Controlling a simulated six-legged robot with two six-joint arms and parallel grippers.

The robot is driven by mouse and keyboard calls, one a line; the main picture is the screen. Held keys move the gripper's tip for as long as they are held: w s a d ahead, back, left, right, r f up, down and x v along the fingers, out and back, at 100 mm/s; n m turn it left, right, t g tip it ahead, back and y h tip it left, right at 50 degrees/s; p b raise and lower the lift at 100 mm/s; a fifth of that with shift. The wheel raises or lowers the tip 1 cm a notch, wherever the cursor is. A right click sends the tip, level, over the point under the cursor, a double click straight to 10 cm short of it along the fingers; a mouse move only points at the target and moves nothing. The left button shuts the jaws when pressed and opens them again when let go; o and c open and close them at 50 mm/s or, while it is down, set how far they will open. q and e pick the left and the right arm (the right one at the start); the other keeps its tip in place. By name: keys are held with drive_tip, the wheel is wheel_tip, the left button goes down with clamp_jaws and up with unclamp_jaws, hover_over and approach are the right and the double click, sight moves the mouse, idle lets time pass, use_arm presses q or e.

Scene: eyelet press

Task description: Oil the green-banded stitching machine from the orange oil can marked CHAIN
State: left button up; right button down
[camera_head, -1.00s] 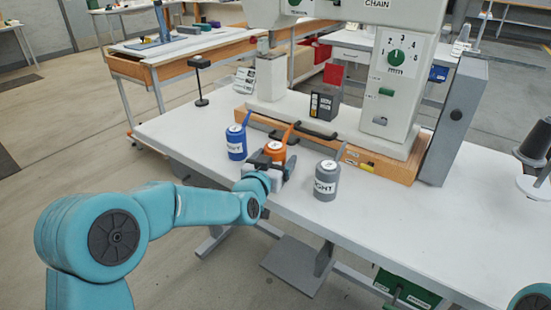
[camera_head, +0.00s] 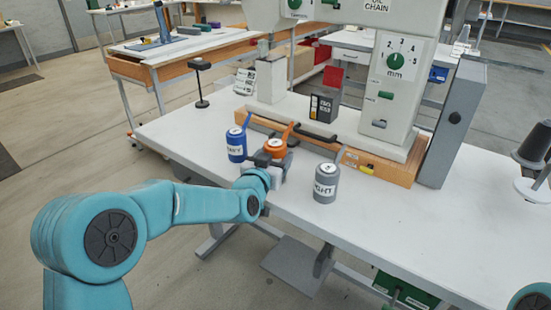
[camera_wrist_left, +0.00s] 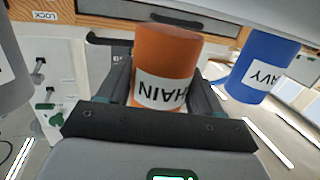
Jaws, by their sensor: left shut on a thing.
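The orange oil can (camera_head: 275,147) stands on the white table between a blue can and a grey can. In the left wrist view the orange can (camera_wrist_left: 165,62) sits between the fingers, its CHAIN label upside down. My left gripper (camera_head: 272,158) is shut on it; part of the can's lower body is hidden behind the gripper. The stitching machine (camera_head: 398,80) stands behind, with green dials and an OIL CHAIN plate (camera_head: 377,6) at the top edge of the view. My right gripper is not in view.
A blue can (camera_head: 236,145) marked HEAVY stands close on the left, and a grey can (camera_head: 325,182) ending in GHT on the right. A black box (camera_head: 323,106) and a wooden base (camera_head: 375,160) lie behind. The table front right is clear.

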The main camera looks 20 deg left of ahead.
sight(274, 143)
use_arm(q)
drive_tip(key=shift+r+p, duration=1.2)
drive_tip(key=shift+r, duration=1.1)
drive_tip(key=shift+f, duration=0.1)
